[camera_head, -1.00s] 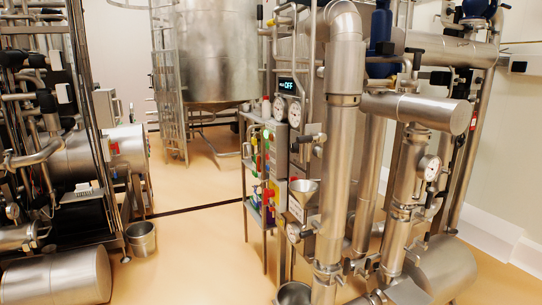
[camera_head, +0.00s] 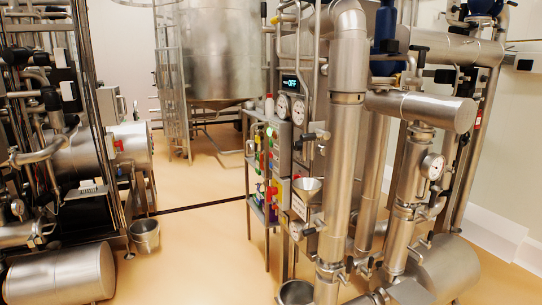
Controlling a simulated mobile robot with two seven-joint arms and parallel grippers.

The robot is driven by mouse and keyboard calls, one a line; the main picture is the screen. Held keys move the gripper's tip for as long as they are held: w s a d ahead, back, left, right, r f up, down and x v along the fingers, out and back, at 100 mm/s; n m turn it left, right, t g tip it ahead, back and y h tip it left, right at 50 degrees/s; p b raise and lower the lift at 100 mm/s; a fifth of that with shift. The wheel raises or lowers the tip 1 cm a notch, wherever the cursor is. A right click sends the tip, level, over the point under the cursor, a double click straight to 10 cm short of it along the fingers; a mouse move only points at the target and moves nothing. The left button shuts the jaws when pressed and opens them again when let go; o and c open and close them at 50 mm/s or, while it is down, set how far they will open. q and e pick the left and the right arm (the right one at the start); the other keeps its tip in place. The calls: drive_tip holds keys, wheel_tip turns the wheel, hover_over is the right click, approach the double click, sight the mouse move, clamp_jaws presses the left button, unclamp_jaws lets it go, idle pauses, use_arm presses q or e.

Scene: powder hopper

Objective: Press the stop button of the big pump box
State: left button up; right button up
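A grey panel box (camera_head: 281,148) stands at the middle of the pipe rig, turned mostly edge-on to me. Small coloured spots, red and green, show on its left side, too small to tell apart as buttons. A yellow part (camera_head: 284,190) with red beside it sits lower on the same rig. A dark display (camera_head: 290,82) above reads OFF. I cannot tell for sure which of these is the big pump box or its stop button. Neither of my grippers is in view.
Round gauges (camera_head: 299,111) and a thick vertical pipe (camera_head: 342,190) stand at the rig's front. A metal bucket (camera_head: 145,233) is on the floor at left, near another pipe rig. The floor (camera_head: 200,225) between the rigs is mostly clear. A large tank (camera_head: 222,50) stands behind.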

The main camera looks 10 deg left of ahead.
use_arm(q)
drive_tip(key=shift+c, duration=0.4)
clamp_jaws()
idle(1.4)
